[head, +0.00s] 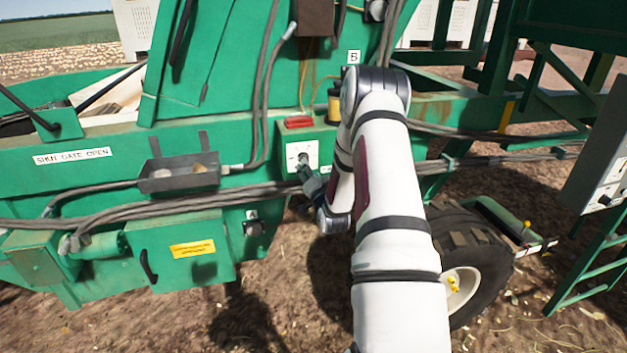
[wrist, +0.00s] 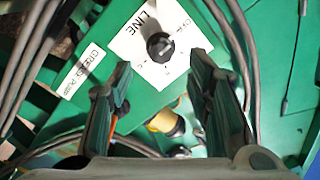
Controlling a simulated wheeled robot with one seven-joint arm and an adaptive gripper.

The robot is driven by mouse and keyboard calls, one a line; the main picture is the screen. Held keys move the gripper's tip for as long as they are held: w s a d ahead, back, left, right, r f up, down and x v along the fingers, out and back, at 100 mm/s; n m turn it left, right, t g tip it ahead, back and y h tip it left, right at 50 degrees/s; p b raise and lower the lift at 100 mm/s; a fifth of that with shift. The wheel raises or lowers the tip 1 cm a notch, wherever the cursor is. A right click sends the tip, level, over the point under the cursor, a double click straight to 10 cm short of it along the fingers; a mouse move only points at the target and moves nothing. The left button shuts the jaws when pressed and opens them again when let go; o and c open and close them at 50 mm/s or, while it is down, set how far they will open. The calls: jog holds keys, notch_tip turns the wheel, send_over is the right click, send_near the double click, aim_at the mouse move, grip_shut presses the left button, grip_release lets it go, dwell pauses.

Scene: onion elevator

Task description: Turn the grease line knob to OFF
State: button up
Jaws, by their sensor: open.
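The grease line knob (wrist: 160,46) is a round black knob on a white plate (wrist: 185,62) marked "LINE" and "OFF" in the wrist view. The plate's other marks are too small to read. In the head view the plate (head: 292,153) sits on the green machine, and the knob (head: 303,158) shows at its lower right. My gripper (wrist: 162,78) is open and empty. Its two dark fingers stand apart below the knob in the wrist view, one to each side, and I see no contact. In the head view my gripper (head: 308,176) is at the plate, partly hidden by my wrist.
A label (wrist: 85,72) lies beside the plate. A yellow-topped fitting (wrist: 167,122) shows between the fingers. Dark hoses (head: 130,207) run along the machine below the plate. A grey tray (head: 180,180) hangs to the left, and a wheel (head: 470,262) stands at lower right.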

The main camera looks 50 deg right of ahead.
jog(key=v, duration=0.5)
jog(key=shift+w, duration=0.1)
dwell(0.4)
jog(key=w+a+r+n+g+y+b, duration=0.15)
jog(key=a+r+n, duration=0.25)
jog(key=a+r, duration=0.4)
jog(key=w+a+r+n+g+y+p, duration=0.1)
jog(key=w+a+r+n+g+y, duration=0.2)
jog(key=a+r, duration=0.55)
jog(key=s+a+r+n+g+y+b, duration=0.1)
jog(key=s+a+r+n+g+y, duration=0.3)
jog(key=s+a, duration=1.05)
jog(key=s+a+n, duration=0.2)
jog(key=s+a, duration=0.2)
jog(key=s, duration=0.3)
jog(key=s+a+n+g, duration=0.1)
jog(key=s+a+n, duration=0.1)
jog(key=s+a, duration=0.3)
jog(key=s, duration=0.3)
jog(key=shift+r+y+b, duration=0.2)
jog(key=shift+y+b, duration=0.15)
jog(key=shift+s, duration=0.1)
